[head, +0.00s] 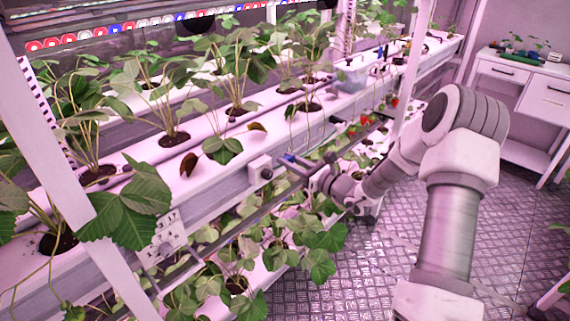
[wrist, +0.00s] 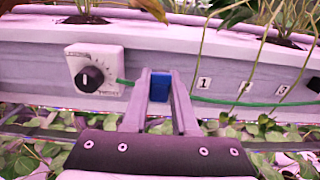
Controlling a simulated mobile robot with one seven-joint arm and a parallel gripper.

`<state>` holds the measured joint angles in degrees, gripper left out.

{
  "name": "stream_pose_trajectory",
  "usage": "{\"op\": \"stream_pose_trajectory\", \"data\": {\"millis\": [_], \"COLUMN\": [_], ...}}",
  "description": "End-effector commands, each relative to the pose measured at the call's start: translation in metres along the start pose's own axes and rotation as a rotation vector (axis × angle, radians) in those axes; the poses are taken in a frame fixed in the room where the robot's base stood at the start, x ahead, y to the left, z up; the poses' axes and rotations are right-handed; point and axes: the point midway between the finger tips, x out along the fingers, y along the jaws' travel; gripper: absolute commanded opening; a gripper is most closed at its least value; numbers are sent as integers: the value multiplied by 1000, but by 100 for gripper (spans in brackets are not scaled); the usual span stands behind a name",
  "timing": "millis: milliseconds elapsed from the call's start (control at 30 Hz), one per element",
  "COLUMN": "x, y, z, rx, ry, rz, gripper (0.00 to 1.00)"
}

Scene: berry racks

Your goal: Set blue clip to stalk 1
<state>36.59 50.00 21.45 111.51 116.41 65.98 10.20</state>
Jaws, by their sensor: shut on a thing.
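The blue clip (wrist: 160,88) is between the two fingers of my gripper (wrist: 160,76), which is shut on it, in front of the white gutter wall. The clip also shows as a small blue spot in the head view (head: 290,157), at the end of my gripper (head: 296,163). A label "1" (wrist: 204,83) is on the gutter to the right of the clip. A thin stalk (wrist: 206,45) hangs over the gutter edge and passes close by that label. The clip is left of this stalk and apart from it.
A dial box (wrist: 95,72) is on the gutter just left of my gripper. A green line (wrist: 235,103) runs along the wall behind the fingers. Labels "2" (wrist: 245,87) and "3" (wrist: 283,90), with other stalks, are farther right. Leaves (head: 310,235) fill the tier below.

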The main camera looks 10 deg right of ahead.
Motion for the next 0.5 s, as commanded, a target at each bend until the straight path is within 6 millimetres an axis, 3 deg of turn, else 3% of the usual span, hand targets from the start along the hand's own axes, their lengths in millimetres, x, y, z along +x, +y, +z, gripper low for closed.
{"op": "stream_pose_trajectory", "data": {"millis": [100,233,500], "x": [0,0,-1], "y": [-25,-42,-49], "z": [0,0,0], "rx": [-3,-2,-1], "ry": [-3,-1,1], "rz": [-4,-3,-2], "gripper": [0,0,0]}}
